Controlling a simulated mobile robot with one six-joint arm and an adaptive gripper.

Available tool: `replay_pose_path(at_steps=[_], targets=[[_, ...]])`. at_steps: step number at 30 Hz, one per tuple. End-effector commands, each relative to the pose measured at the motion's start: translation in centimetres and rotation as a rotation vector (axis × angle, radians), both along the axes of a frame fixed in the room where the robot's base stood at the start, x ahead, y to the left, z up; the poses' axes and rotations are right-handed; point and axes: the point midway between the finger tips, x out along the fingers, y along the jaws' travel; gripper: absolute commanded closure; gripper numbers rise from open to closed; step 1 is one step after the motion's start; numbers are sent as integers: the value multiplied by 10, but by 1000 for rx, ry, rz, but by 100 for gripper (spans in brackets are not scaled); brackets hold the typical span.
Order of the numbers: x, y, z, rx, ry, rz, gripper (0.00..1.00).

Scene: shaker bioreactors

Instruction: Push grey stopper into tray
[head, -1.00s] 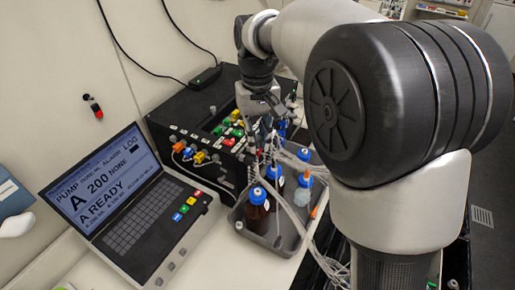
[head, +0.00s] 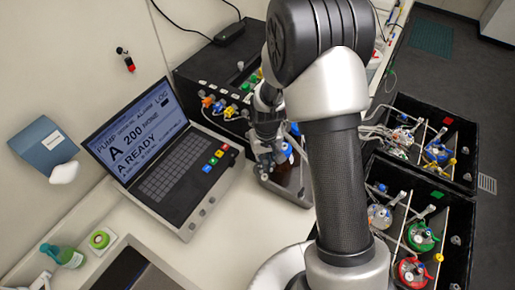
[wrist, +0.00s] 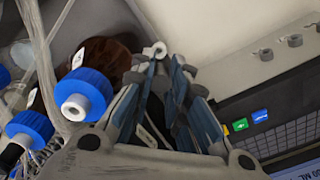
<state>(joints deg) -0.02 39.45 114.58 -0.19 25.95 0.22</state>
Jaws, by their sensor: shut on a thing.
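My gripper (head: 265,165) points down at the left side of the grey tray (head: 288,192), close to the laptop. In the wrist view its fingers (wrist: 162,75) are close together. A small pale grey piece with a hole, seemingly the grey stopper (wrist: 155,50), shows at the fingertips; its lower part is hidden by them. A brown bottle (wrist: 105,60) is beside the left finger. Blue-capped bottles (wrist: 82,95) stand to its left with pale tubing. My arm hides much of the tray in the head view.
The open laptop (head: 175,165) stands left of the tray, with grey knobs along its front edge. The black pump box (head: 225,70) is behind. Black crates (head: 455,160) with coloured-capped vessels are at right.

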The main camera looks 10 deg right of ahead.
Motion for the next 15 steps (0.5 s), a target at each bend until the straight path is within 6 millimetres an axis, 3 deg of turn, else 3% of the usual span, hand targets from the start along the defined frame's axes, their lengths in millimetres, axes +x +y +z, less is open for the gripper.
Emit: replay_pose_path(at_steps=[15], targets=[[0, 0, -30, 0, -1, 0, 96]])
